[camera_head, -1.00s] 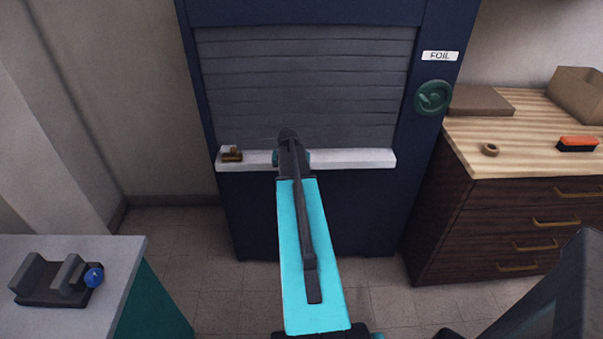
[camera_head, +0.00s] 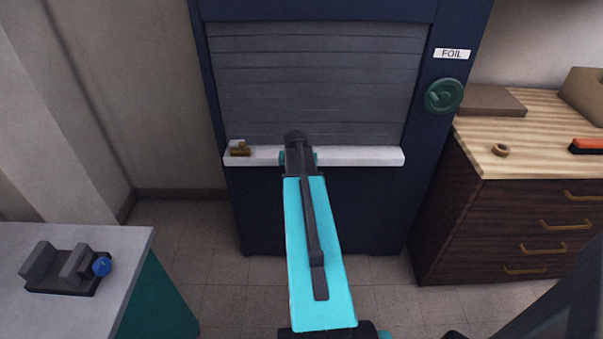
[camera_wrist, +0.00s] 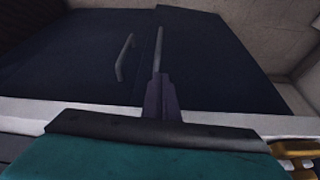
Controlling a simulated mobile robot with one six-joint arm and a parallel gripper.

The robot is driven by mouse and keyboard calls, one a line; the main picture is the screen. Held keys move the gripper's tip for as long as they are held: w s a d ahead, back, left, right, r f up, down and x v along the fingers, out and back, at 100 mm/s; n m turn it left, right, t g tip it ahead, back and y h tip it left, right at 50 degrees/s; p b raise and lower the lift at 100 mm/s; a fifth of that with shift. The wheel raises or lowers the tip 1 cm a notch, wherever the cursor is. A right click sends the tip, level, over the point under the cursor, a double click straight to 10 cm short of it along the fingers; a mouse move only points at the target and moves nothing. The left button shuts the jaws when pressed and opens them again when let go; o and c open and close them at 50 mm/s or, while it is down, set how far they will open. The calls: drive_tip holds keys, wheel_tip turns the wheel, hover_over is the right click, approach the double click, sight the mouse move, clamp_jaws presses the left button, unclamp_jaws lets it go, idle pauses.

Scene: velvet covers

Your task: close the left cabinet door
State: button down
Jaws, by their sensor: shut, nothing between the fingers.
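The dark blue cabinet (camera_head: 320,205) stands straight ahead in the head view, its lower front below a white ledge (camera_head: 370,156). My arm covers part of that front. The wrist view shows dark blue door panels (camera_wrist: 80,60) with a grey bar handle (camera_wrist: 125,58) and a seam to the right of it. The panel to the right (camera_wrist: 220,60) reaches a little higher in the picture; I cannot tell how far it stands open.
A grey roller shutter (camera_head: 315,85) is down above the ledge, where a brass piece (camera_head: 240,148) sits. A green knob (camera_head: 443,96) and FOIL label (camera_head: 452,54) are at right. A wooden drawer unit (camera_head: 480,215) stands right, a grey-topped bench (camera_head: 120,245) left. Floor (camera_head: 215,265) shows between.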

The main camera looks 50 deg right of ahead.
drive_tip(key=b+v, duration=0.1)
drive_tip(key=v, duration=0.9)
drive_tip(key=shift+s+a, duration=0.45)
drive_tip(key=a+f+n+g+y, duration=0.3)
drive_tip(key=a+f+n, duration=0.2)
drive_tip(key=a+f, duration=2.05)
drive_tip(key=s+a+f+n+g, duration=0.2)
drive_tip(key=s+a+f+n, duration=0.1)
drive_tip(key=s+a+f, duration=0.4)
drive_tip(key=s+a+f+n+g, duration=0.2)
drive_tip(key=s+a+f, duration=0.5)
drive_tip(key=s+a, duration=0.7)
drive_tip(key=shift+s+a+n+g+y, duration=0.3)
drive_tip(key=shift+a+n+g, duration=0.1)
drive_tip(key=shift+a+n, duration=0.25)
